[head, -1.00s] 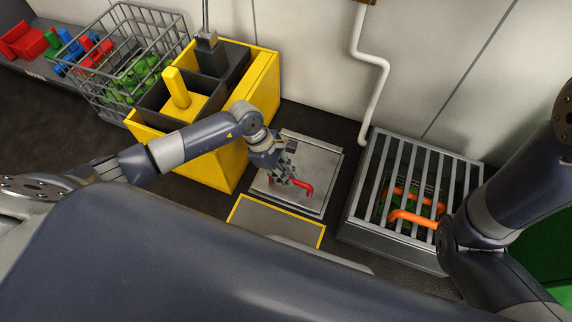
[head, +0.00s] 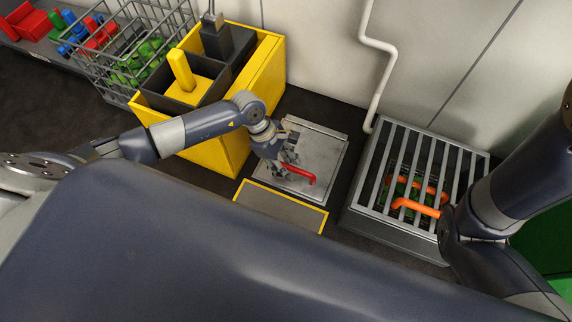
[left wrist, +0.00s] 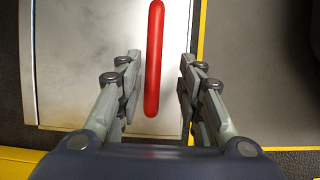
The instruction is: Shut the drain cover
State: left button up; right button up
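A flat metal cover plate (head: 326,150) lies on the dark floor at the centre of the head view. It has a red bar handle (head: 300,174). My left gripper (head: 287,165) is over the plate's left part, at the handle's left end. In the left wrist view, my left gripper (left wrist: 158,88) is open, with the red handle (left wrist: 154,60) between its fingers and a gap on each side. The plate (left wrist: 85,60) looks flat there; whether it is fully seated cannot be told. My right arm is at the right; its gripper does not show.
A yellow bin (head: 268,72) stands left of the plate. A slatted metal grate box (head: 385,232) with orange handles (head: 415,207) stands to the right. A yellow-edged grey panel (head: 285,207) lies in front. A white pipe (head: 384,80) runs down the wall.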

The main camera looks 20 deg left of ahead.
pick_arm(q)
jog(key=v, duration=1.1)
jog(key=shift+r, duration=0.15)
